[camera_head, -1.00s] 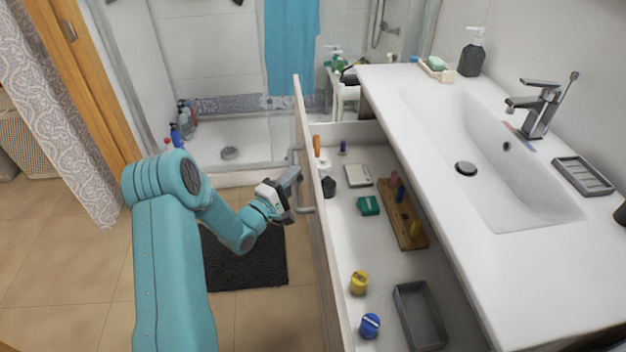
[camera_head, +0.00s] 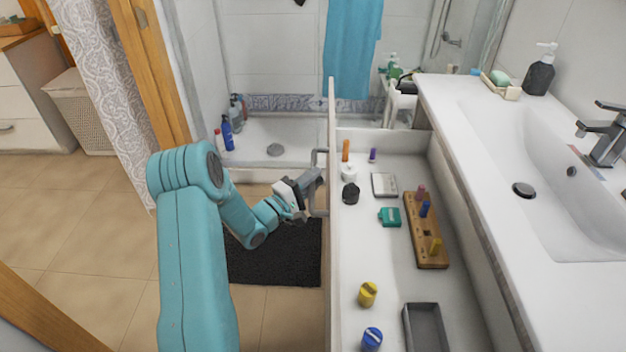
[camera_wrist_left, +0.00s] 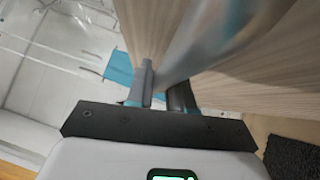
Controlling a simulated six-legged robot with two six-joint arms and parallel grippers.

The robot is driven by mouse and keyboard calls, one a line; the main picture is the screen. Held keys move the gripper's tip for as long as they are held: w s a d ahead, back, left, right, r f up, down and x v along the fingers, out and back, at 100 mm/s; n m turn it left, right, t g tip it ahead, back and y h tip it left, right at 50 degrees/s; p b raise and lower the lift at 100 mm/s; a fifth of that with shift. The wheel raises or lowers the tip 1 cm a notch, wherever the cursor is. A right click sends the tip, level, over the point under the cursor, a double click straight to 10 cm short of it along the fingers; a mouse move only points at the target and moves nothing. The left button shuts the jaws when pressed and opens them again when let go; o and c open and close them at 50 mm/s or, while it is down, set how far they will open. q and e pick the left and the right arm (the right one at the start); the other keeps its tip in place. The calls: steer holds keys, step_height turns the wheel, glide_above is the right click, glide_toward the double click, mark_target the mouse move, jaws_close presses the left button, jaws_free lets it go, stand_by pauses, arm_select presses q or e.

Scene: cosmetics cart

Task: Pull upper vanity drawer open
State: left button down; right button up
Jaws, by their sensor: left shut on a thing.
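The upper vanity drawer (camera_head: 385,270) stands pulled well out from under the white countertop, its inside in full view. Its front panel (camera_head: 332,255) is seen nearly edge-on in the head view and shows as pale wood grain in the wrist view (camera_wrist_left: 255,65). A grey bar handle (camera_head: 320,154) sits on the outer face of the front. My left gripper (camera_head: 316,181) is shut on the handle; the fingers (camera_wrist_left: 163,90) reach to the blurred grey bar (camera_wrist_left: 215,45) in the wrist view. My right gripper is not in view.
The drawer holds a wooden block (camera_head: 424,240), a grey tray (camera_head: 425,325), a yellow jar (camera_head: 367,294), a blue jar (camera_head: 372,340) and other small items. The sink (camera_head: 530,180) is to the right. Floor with a dark mat (camera_head: 275,262) lies left of the drawer front.

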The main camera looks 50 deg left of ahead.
arm_select(q)
steer(key=c, duration=1.1)
jaws_free()
steer(key=s, duration=0.5)
steer(key=s+f, duration=0.1)
steer(key=s, duration=0.4)
steer(key=s+d+f, duration=0.1)
steer(key=s, duration=0.5)
steer(key=shift+d+f+b, duration=0.1)
steer(key=shift+f+b, duration=0.05)
steer(key=shift+b, duration=0.2)
